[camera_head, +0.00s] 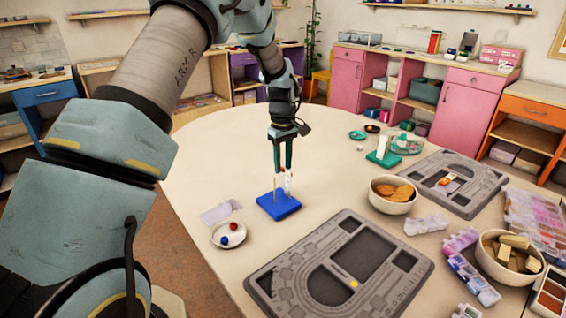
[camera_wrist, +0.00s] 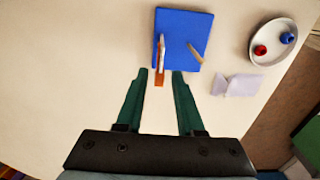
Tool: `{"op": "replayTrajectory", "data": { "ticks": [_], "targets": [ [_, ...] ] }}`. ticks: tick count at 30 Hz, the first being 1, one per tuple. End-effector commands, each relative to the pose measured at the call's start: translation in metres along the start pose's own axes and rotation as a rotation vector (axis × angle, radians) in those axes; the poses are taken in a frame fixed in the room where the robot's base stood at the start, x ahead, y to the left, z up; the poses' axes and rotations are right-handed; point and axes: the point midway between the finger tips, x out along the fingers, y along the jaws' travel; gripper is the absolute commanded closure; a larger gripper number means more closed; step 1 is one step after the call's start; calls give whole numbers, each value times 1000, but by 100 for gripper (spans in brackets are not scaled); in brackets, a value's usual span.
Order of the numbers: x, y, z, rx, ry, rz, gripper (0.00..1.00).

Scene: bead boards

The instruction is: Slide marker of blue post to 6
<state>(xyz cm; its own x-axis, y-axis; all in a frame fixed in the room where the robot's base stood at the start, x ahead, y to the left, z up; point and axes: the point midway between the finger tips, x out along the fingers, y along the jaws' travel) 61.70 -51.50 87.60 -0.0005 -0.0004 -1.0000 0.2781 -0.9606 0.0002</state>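The blue post's square base (camera_head: 279,207) stands on the round table, below my gripper (camera_head: 282,169). A thin white upright (camera_head: 288,182) and a wooden peg (camera_head: 274,190) rise from it. In the wrist view the blue base (camera_wrist: 183,22) is at the top, with the white upright (camera_wrist: 161,50) seen nearly edge-on and the peg (camera_wrist: 195,52) to its right. An orange piece (camera_wrist: 159,78), probably the marker, shows at the upright's near end. My gripper (camera_wrist: 163,73) is open, its fingertips either side of that piece with gaps. No scale numbers are readable.
A white dish (camera_head: 229,234) with a red and a blue bead and a clear packet (camera_head: 220,211) lie close left of the base. A grey bead board (camera_head: 262,283) lies in front. A similar green stand (camera_head: 383,158) and a bowl (camera_head: 392,207) are to the right.

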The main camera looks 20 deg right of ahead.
Motion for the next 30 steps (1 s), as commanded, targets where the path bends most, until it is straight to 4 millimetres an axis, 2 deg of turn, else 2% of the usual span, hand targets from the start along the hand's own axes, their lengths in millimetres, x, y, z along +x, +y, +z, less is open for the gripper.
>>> {"op": "replayTrajectory", "data": {
  "ticks": [1,9,30],
  "targets": [
    [0,0,0,0,0,0,70],
    [0,0,0,0,0,0,100],
    [7,0,0,0,0,0,100]
  ]
}}
